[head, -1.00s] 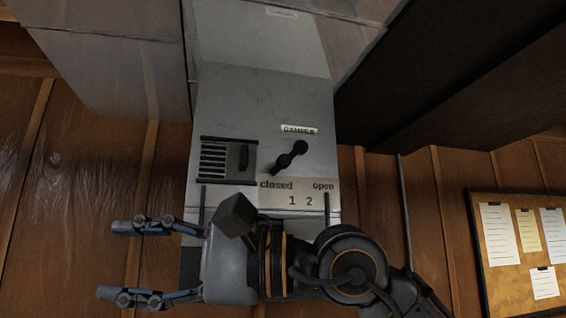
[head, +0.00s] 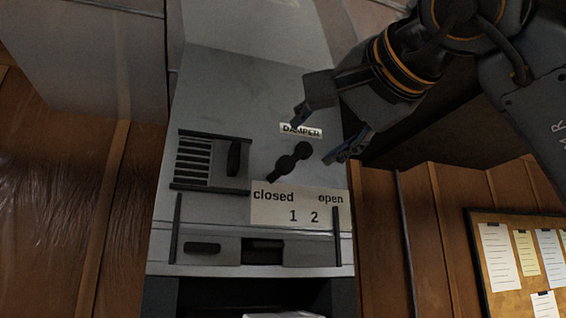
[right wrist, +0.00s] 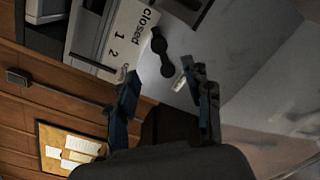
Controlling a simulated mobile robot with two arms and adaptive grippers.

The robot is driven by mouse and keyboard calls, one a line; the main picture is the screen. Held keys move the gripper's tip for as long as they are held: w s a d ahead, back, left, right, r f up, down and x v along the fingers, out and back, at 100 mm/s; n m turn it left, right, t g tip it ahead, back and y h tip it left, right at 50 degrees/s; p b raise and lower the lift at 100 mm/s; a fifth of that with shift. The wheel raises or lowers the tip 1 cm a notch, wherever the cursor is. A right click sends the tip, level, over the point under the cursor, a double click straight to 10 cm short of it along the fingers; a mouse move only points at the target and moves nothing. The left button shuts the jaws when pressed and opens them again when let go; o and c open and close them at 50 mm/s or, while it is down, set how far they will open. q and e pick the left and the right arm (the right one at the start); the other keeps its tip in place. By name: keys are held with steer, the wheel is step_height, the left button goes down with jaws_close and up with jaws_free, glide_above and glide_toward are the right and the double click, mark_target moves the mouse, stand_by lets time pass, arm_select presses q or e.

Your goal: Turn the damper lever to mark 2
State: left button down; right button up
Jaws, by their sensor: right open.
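The black damper lever (head: 289,163) is on the front of the grey unit. It slants, with its upper end to the right and its lower end to the left, pointing toward the "closed" side of the scale plate (head: 300,206). The plate reads closed, 1, 2, open from left to right. The DAMPER label (head: 301,130) is above the lever. My right gripper (head: 320,133) is open and empty, above and right of the lever, apart from it. In the right wrist view the lever (right wrist: 161,52) lies beyond the open fingers (right wrist: 166,90). My left gripper is out of view.
A slatted vent (head: 208,161) with a dark slider is left of the lever. Upright dark bars (head: 338,236) flank the plate below. A cork board (head: 500,265) with papers hangs on the wood wall at right. A dark overhang is behind my right arm.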

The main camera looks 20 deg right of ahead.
mark_target(289, 163)
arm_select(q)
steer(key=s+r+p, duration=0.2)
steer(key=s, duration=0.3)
arm_select(e)
steer(key=w, duration=0.6)
steer(key=shift+a+r, duration=0.1)
steer(key=shift+a, duration=0.2)
steer(key=w, duration=0.1)
steer(key=w+p, duration=0.1)
steer(key=w, duration=0.2)
steer(key=shift+w+a+f, duration=0.2)
steer(key=shift+a, duration=0.05)
steer(key=shift+w+a+p, duration=0.1)
steer(key=shift+w+p, duration=0.4)
steer(key=shift+w, duration=0.45)
steer(key=shift+c, duration=0.4)
jaws_close()
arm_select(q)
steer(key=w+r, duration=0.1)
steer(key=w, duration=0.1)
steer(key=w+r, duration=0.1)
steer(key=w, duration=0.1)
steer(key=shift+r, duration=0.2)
arm_select(e)
steer(key=shift+s, duration=0.2)
